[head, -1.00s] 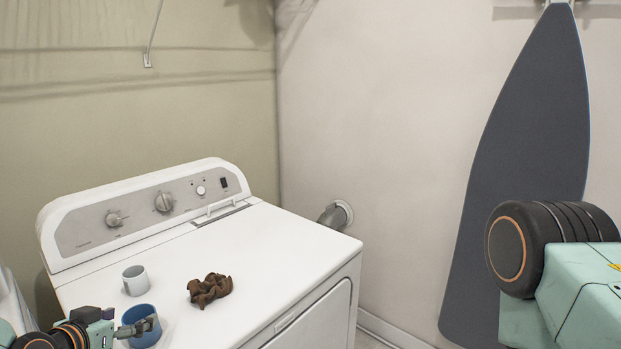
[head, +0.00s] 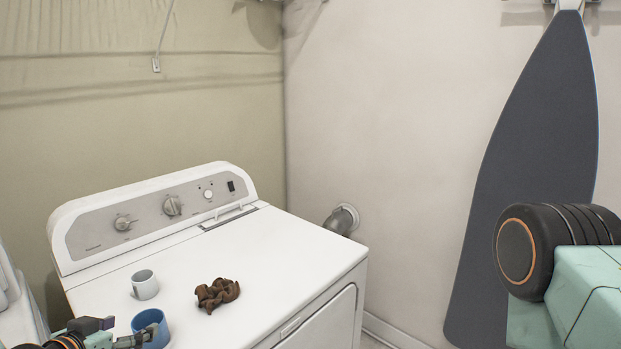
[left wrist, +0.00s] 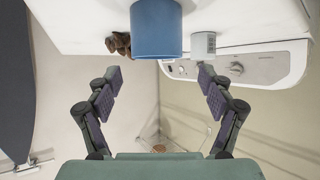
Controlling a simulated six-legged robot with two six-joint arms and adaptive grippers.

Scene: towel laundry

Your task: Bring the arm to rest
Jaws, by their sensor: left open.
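My left gripper (head: 128,333) shows at the bottom left of the head view, beside the blue mug (head: 151,327) and partly in front of it. In the left wrist view, which looks upside down, its two fingers are spread (left wrist: 158,74) with nothing between them. The blue mug (left wrist: 156,30) shows just beyond the fingertips there. My right gripper is out of view; only a mint-green and black part of my arm shows at the right of the head view.
A white dryer (head: 290,250) carries the blue mug, a white mug (head: 145,285) and a crumpled brown cloth (head: 217,293). A grey ironing board (head: 530,170) hangs on the right wall. A duct (head: 341,220) meets the wall behind the dryer.

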